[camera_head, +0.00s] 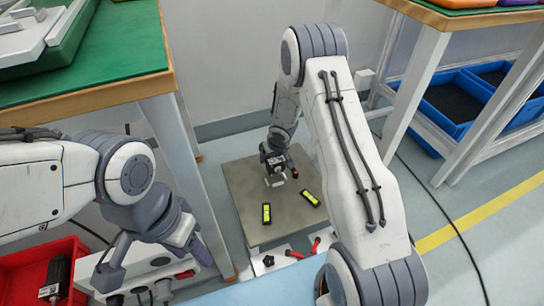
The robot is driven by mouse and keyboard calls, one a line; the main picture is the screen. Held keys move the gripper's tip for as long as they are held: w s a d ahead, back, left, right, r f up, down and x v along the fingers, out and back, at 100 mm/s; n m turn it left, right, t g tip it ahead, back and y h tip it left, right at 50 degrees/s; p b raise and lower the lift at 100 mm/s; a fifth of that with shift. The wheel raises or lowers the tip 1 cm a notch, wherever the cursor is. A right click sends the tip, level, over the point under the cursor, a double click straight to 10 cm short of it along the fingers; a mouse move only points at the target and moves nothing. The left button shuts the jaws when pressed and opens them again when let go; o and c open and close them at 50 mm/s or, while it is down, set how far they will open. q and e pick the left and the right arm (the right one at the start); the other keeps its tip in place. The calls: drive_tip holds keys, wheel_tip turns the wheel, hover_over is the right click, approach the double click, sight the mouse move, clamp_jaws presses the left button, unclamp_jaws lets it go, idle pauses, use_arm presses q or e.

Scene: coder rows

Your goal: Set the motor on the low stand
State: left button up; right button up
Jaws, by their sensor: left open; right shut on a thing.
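The low stand (240,196) is a grey-brown square top close to the floor, in the middle of the view. My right gripper (276,171) is over its far part and shut on a small dark and silver thing, which looks like the motor (275,181). The gripper hides much of it, and I cannot tell whether it touches the stand. My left gripper (152,264) is open at the lower left, above a white box. A black block with a pale label (54,276) lies in the red bin (22,270).
Two black and yellow-green pieces (267,213) (310,198) lie on the stand. Red-handled parts (294,254) sit at its near edge. Table legs (415,90) stand either side. Blue crates (462,100) are at the right. A black cable crosses the floor.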

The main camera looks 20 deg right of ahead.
drive_tip(key=shift+p, duration=0.7)
idle(0.6)
drive_tip(key=shift+f, duration=0.2)
idle(0.3)
drive_tip(key=shift+f+b, duration=0.85)
drive_tip(key=shift+b, duration=0.05)
drive_tip(key=shift+f, duration=0.1)
drive_tip(key=shift+f+b, duration=1.25)
drive_tip(key=shift+f, duration=0.35)
idle(0.4)
